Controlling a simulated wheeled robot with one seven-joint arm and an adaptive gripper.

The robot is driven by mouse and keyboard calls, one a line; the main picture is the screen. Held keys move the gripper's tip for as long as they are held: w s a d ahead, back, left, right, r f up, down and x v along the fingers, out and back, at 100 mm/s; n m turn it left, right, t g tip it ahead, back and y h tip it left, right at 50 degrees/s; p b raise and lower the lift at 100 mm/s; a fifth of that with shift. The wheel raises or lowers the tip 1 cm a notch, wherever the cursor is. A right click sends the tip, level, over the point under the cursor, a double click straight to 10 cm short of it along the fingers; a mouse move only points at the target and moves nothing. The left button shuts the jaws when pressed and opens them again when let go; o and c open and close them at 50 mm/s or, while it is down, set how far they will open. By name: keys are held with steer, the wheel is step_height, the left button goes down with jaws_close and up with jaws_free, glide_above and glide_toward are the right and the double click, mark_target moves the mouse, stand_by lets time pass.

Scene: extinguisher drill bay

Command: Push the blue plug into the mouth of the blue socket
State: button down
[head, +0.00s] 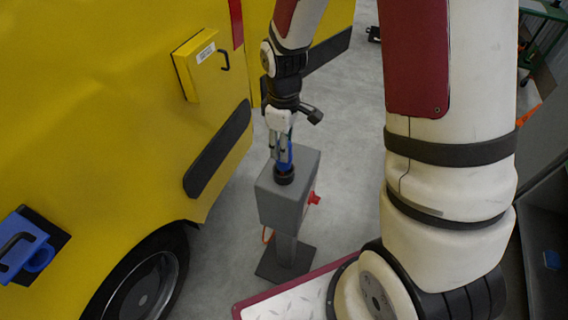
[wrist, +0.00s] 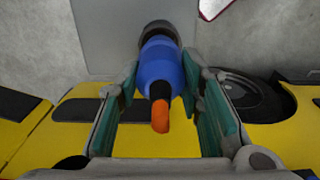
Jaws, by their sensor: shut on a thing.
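The blue plug (head: 285,157) stands upright at the top of a grey post box, its lower end at a dark ring (head: 284,177). I cannot tell whether the ring is part of the plug or a holder. My gripper (head: 279,147) points down and is shut on the plug. In the wrist view the plug (wrist: 168,66) lies between the teal finger pads of my gripper (wrist: 167,92), with an orange cable end toward the camera. The blue socket (head: 32,256) with its raised lid is on the yellow vehicle at the far left, well apart from the plug; its mouth is not clearly visible.
The grey post box (head: 286,200) stands on a floor plate beside the yellow vehicle (head: 95,110), with a red knob (head: 314,198) on its side. A yellow box with a handle (head: 200,68) juts from the vehicle. Grey floor is free behind the post.

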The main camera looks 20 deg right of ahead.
steer(key=shift+r, duration=0.15)
steer(key=shift+r+p, duration=0.75)
steer(key=shift+r, duration=1.15)
